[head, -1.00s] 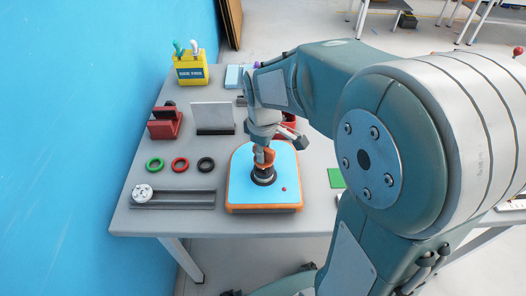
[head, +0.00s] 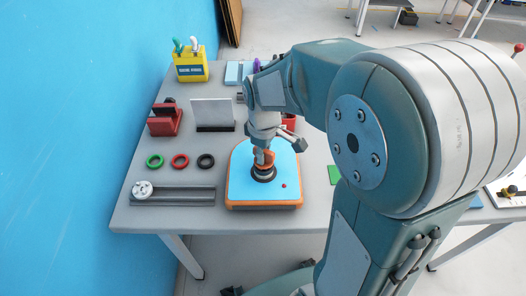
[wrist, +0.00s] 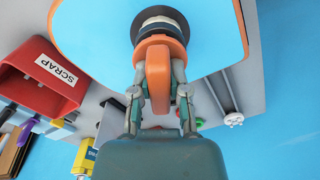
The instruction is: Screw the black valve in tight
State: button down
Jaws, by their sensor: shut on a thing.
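The blue board with an orange rim (head: 242,190) lies on the grey table. The black valve (head: 263,174) stands on it, upright, and shows as a black ring in the wrist view (wrist: 160,18). An orange collar with an upright orange fin (wrist: 158,75) sits over the valve; I cannot tell whether they are one piece. My gripper (wrist: 159,72) is shut on the orange fin, one finger on each side. In the head view my gripper (head: 263,155) is above the valve, partly hidden by my wrist. The valve's seat and thread are hidden.
Green (head: 155,161), red (head: 181,160) and black (head: 206,161) rings lie left of the board, near a slotted rail (head: 185,196). A red SCRAP bin (wrist: 42,75) is close by, largely behind my arm in the head view. A blue wall (head: 70,150) borders the table's left.

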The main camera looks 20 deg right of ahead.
jog(key=c, duration=0.5)
grip_release()
jog(key=shift+c, duration=0.2)
jog(key=shift+r, duration=0.1)
notch_tip(320, 180, up, 12)
jog(key=shift+f, duration=0.15)
notch_tip(320, 180, down, 12)
jog(key=shift+r, duration=0.15)
